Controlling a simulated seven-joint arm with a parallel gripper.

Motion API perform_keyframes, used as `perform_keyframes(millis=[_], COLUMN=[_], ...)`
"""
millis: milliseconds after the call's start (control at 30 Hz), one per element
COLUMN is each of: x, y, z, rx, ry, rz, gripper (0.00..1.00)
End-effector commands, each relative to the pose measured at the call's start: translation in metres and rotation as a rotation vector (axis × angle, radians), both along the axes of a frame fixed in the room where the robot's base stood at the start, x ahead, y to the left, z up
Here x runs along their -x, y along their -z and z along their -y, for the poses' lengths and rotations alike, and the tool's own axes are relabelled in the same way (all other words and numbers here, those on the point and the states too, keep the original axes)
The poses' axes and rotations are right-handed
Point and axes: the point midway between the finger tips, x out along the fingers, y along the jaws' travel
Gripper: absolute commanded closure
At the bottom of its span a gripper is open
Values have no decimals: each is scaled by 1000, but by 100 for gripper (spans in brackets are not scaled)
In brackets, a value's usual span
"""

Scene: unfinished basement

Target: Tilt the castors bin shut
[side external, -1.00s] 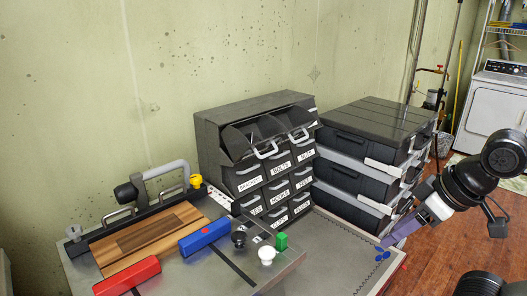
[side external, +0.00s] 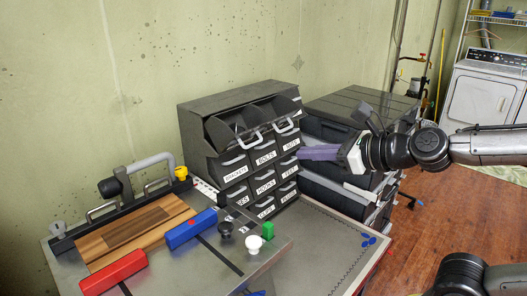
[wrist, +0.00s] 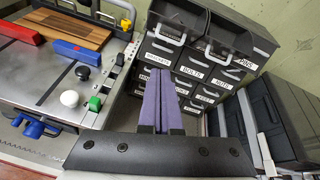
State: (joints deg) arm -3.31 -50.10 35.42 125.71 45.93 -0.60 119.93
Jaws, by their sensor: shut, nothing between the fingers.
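A dark grey cabinet (side external: 215,105) of small tilting bins stands against the wall. In its top row, a left bin (side external: 225,138) and a right bin (side external: 284,108) are tilted open, with pale handles hanging forward. I cannot read a castors label on either. In the wrist view the open bins are at the top, left (wrist: 178,18) and right (wrist: 232,40). Bins below, labelled brackets, bolts and others, are shut. My gripper (side external: 300,154) has purple fingers, shut and empty, in front of the cabinet's right side, below the open bins. The fingers (wrist: 165,74) hide some lower bins in the wrist view.
Stacked black cases (side external: 340,140) stand close at the cabinet's right. A metal worktop (side external: 300,265) lies in front, with a wooden board (side external: 135,230), red block (side external: 112,272), blue block (side external: 191,229), black and white knobs and a green block (side external: 267,231). The worktop's right part is mostly clear.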

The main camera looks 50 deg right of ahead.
Motion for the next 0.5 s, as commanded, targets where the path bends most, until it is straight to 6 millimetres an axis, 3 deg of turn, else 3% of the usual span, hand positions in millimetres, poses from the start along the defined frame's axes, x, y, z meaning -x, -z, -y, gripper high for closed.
perform_keyframes(millis=[33,133,300,500], x=[-6,-13,-15,-22], y=[8,21,39,42], z=[4,9,4,3], rx=[-108,-212,-219,-217], ry=[68,141,138,132], rz=[1,-2,-35,-35], gripper=[100,100,100,100])
